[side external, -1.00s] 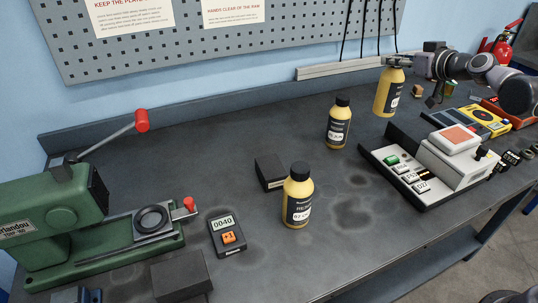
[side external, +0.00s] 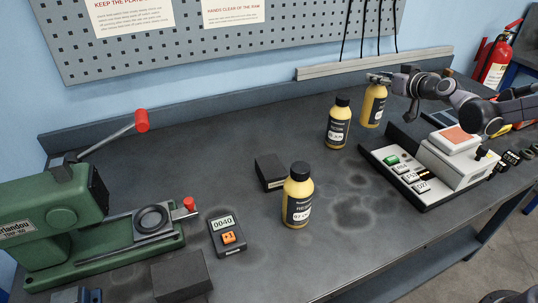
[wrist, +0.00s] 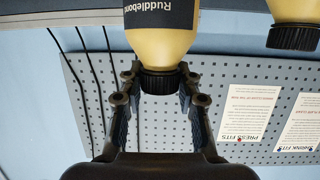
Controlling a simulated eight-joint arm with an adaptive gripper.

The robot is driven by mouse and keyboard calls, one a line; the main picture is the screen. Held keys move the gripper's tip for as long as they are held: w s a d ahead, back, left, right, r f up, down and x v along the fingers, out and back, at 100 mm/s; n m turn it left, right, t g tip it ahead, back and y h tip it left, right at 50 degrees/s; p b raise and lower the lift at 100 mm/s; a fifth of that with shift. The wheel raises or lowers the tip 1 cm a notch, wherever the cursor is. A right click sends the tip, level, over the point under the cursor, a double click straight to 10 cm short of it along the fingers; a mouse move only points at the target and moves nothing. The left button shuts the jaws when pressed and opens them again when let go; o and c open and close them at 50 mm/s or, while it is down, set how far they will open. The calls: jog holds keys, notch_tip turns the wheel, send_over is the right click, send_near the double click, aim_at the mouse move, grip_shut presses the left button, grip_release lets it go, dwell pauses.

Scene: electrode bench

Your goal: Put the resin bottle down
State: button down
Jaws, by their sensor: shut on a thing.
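My gripper (side external: 378,78) is shut on the black cap of a yellow resin bottle (side external: 374,106) at the back right of the bench. The bottle hangs upright below the fingers, with its base at or just above the bench top; I cannot tell if it touches. In the wrist view, the cap (wrist: 160,82) sits between the two fingertips (wrist: 160,85), and the label reads "Ruddlebond". A second yellow bottle (side external: 338,123) stands just left of the held one, with a small gap. A third (side external: 297,196), labelled resin, stands nearer the front.
A scale-like device with a red-topped pad (side external: 455,138) stands right of the held bottle. A dark block (side external: 271,172), a counter (side external: 227,237) and a green press (side external: 60,225) are to the left. The bench (side external: 220,150) is bare at back left.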

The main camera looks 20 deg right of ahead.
jog(key=shift+f, duration=2.15)
jog(key=c, duration=0.9)
grip_release()
jog(key=shift+c, duration=0.2)
jog(key=n+g+y, duration=0.1)
jog(key=g+y, duration=0.1)
jog(key=g, duration=0.2)
send_near(383, 92)
jog(key=s+a+f, duration=0.5)
jog(key=s+a, duration=0.4)
jog(key=a, duration=0.2)
jog(key=s+a+f+g+h, duration=0.1)
jog(key=s+f+g, duration=0.2)
jog(key=s, duration=0.8)
jog(key=shift+a+f+g, duration=0.3)
jog(key=shift+a+f, duration=0.1)
jog(key=shift+f, duration=0.25)
